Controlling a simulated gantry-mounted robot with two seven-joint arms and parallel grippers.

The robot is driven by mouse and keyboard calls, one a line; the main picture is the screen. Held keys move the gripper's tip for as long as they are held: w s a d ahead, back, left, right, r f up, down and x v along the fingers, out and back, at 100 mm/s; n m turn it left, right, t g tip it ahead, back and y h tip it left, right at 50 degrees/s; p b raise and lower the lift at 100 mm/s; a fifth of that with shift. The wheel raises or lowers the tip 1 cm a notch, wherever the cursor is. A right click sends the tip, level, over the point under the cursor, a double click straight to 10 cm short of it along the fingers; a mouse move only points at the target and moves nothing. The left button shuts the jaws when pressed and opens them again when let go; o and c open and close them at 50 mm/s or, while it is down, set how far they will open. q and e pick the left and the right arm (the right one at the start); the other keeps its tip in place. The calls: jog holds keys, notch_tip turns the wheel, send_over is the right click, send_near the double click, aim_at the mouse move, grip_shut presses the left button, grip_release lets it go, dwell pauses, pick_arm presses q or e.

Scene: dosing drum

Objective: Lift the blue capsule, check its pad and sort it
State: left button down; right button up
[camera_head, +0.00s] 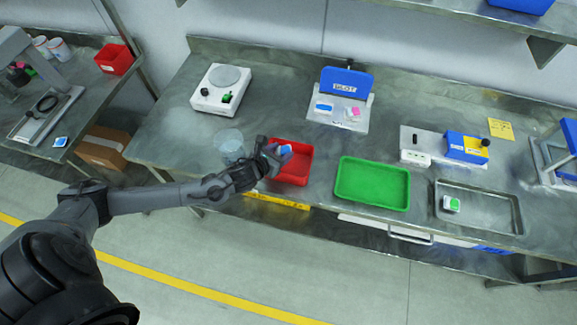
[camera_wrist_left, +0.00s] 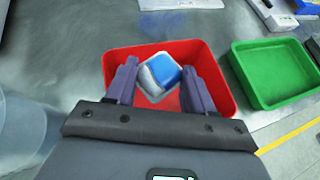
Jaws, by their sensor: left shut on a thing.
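My left gripper (camera_head: 279,156) is over the red tray (camera_head: 303,166) and shut on the blue capsule (camera_head: 285,149). In the left wrist view the capsule (camera_wrist_left: 163,68) shows a blue face and white-grey sides between the two fingers of my left gripper (camera_wrist_left: 160,85). It is held tilted, with the red tray (camera_wrist_left: 222,68) behind and below it. I cannot make out a pad on the capsule. The green tray (camera_head: 373,185) is right of the red tray and looks empty. My right gripper is not in view.
A clear round container (camera_head: 229,143) stands left of my left gripper. A blue-backed stand (camera_head: 345,82) holds small blue and pink items. A metal tray (camera_head: 478,211) at right holds a green-and-white piece (camera_head: 451,204). A white scale-like device (camera_head: 221,88) stands at back left.

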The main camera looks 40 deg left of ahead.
pick_arm(q)
jog(key=shift+f, duration=0.2)
jog(key=shift+c, duration=1.6)
grip_release()
jog(key=v, duration=1)
jog(key=shift+s+r, duration=0.2)
jog(key=shift+s, duration=0.2)
jog(key=shift+d, duration=0.1)
